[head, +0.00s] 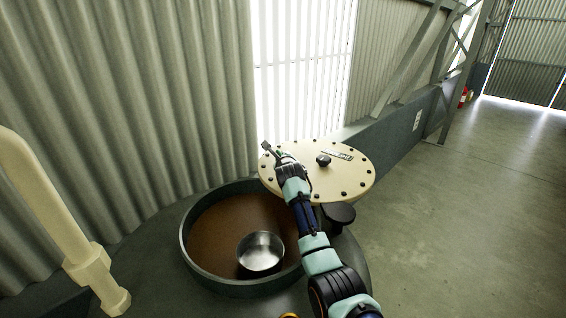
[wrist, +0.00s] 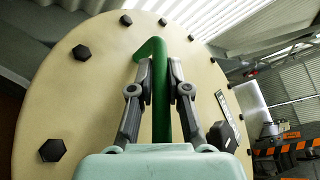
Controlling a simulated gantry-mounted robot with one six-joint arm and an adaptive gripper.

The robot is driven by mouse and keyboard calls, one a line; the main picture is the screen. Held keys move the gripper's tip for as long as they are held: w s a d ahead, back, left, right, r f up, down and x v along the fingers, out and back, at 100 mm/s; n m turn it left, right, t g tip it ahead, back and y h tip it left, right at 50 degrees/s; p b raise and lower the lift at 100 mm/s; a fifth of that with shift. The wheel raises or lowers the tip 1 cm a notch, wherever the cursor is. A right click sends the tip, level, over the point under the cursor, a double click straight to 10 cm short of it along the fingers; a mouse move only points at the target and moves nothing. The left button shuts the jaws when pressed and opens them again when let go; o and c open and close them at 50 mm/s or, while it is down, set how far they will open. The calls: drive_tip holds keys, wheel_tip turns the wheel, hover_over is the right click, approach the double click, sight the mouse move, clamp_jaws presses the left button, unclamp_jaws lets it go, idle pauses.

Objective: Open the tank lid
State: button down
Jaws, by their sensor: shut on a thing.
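The round cream tank lid (head: 345,182) with dark bolts around its edge is swung out to the right of the round tank opening (head: 186,228), on a dark pivot (head: 338,213). The opening is largely uncovered and shows a brown surface inside. My gripper (head: 276,152) is at the lid's left part. In the wrist view my gripper's fingers (wrist: 159,94) are on both sides of a green handle (wrist: 159,62) on the lid, shut on it. My forearm hides part of the lid's left edge and the opening's right rim.
A shiny metal pot (head: 261,252) is within the opening. A cream pipe (head: 60,225) stands at the left. A corrugated wall (head: 130,90) is behind the tank. Open concrete floor (head: 470,200) lies to the right.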

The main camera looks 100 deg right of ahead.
drive_tip(key=shift+f, duration=0.1)
drive_tip(key=c, duration=1.1)
unclamp_jaws()
drive_tip(key=shift+c, duration=0.2)
wheel_tip(320, 180, up, 10)
drive_tip(key=shift+r, duration=0.1)
